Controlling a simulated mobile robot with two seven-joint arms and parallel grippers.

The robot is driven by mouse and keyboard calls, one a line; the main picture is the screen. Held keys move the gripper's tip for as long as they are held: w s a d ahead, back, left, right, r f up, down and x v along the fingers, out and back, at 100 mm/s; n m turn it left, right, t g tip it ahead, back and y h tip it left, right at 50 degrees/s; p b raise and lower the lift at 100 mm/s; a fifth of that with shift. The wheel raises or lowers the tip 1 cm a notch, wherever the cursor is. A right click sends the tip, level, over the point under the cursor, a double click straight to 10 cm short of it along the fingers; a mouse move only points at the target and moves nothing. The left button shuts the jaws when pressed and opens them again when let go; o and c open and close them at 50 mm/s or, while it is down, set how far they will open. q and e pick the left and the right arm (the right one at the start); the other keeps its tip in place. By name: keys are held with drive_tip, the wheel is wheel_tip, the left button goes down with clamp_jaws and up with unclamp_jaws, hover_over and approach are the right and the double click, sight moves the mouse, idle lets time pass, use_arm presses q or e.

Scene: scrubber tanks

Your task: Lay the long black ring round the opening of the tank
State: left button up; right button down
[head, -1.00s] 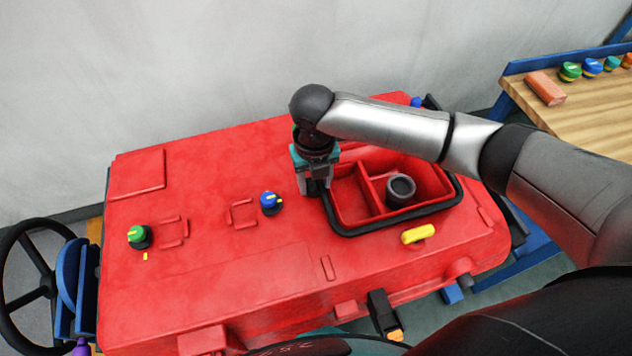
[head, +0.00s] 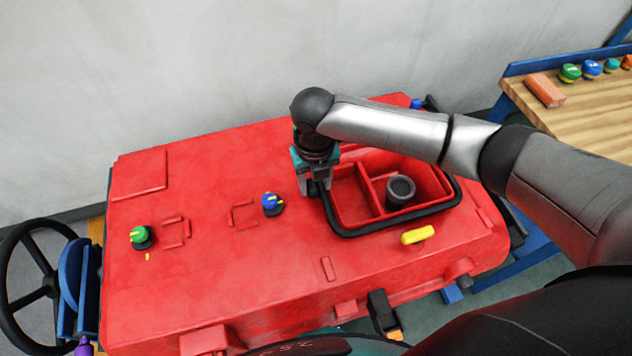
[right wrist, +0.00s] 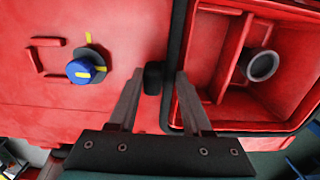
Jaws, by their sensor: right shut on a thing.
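The red tank (head: 245,265) has a rectangular opening with a divider (head: 370,190) and a dark round pipe (head: 400,190) inside. The long black ring (head: 385,227) runs round the opening along its left, front and right edges. The far side is partly hidden by my arm. I cannot tell whether it touches the rim all along. My right gripper (head: 318,190) points down at the ring's left side and is shut on it. In the right wrist view its fingers (right wrist: 158,88) stand by a black tab (right wrist: 152,78) and the ring's left bar (right wrist: 178,50). My left gripper is not in view.
A blue knob (head: 271,204) stands left of the gripper, a green knob (head: 141,236) farther left. A yellow handle (head: 418,235) lies in front of the opening. A wooden table (head: 590,105) with knobs and an orange block (head: 545,90) is at right. A steering wheel (head: 30,265) is at left.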

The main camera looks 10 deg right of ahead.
drive_tip(key=shift+c, duration=1.3)
unclamp_jaws()
drive_tip(key=shift+s+d+f, duration=0.1)
drive_tip(key=shift+s+f, duration=0.15)
drive_tip(key=shift+f, duration=0.3)
drive_tip(key=shift+s+d+f, duration=0.1)
drive_tip(key=shift+s+f, duration=0.15)
drive_tip(key=shift+f, duration=0.3)
drive_tip(key=shift+c, duration=0.3)
drive_tip(key=o, duration=0.3)
drive_tip(key=shift+r, duration=0.15)
drive_tip(key=shift+w+r+p, duration=0.25)
drive_tip(key=shift+r+p, duration=0.55)
drive_tip(key=shift+p, duration=0.45)
drive_tip(key=shift+c, duration=0.3)
drive_tip(key=shift+o, duration=0.4)
drive_tip(key=shift+d+r+p, duration=0.15)
drive_tip(key=shift+r+p, duration=0.35)
drive_tip(key=shift+a+r+p, duration=0.2)
drive_tip(key=shift+r+p, duration=0.7)
drive_tip(key=shift+r, duration=0.05)
